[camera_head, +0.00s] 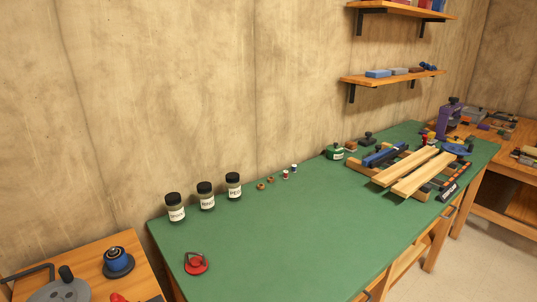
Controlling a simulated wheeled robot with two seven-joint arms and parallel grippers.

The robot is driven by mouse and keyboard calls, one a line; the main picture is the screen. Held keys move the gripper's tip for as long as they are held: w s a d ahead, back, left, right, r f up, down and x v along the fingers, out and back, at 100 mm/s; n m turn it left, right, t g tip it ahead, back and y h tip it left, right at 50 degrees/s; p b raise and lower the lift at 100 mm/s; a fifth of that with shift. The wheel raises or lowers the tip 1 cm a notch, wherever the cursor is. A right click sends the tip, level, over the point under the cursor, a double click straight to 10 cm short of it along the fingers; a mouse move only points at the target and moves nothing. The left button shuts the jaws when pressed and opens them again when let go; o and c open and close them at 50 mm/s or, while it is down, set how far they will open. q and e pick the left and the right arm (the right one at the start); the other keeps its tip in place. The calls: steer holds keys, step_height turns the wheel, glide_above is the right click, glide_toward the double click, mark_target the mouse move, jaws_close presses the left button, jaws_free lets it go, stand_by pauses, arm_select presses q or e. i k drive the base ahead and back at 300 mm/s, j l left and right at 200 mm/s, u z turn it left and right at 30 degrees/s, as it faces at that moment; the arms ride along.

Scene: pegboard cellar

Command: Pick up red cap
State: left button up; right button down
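A round red piece (197,266) with a grey loop on top lies on the near left part of the green bench top (290,225). It could be the red cap, but I cannot tell for sure. Two small pieces stand farther back near the wall, one red and white (285,175) and one blue and white (294,168). Another red thing (117,297) is cut off at the bottom edge, on the wooden table at left. Neither of my grippers is in view.
Dark-lidded jars (206,202) stand along the bench's back left, with small brown rings (261,186) beside them. Wooden boards (415,172) and tools crowd the right end. A blue-topped item (117,259) sits on the wooden table (90,262). The bench's middle is clear.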

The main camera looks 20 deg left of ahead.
mark_target(197, 265)
steer(key=u, duration=1.7)
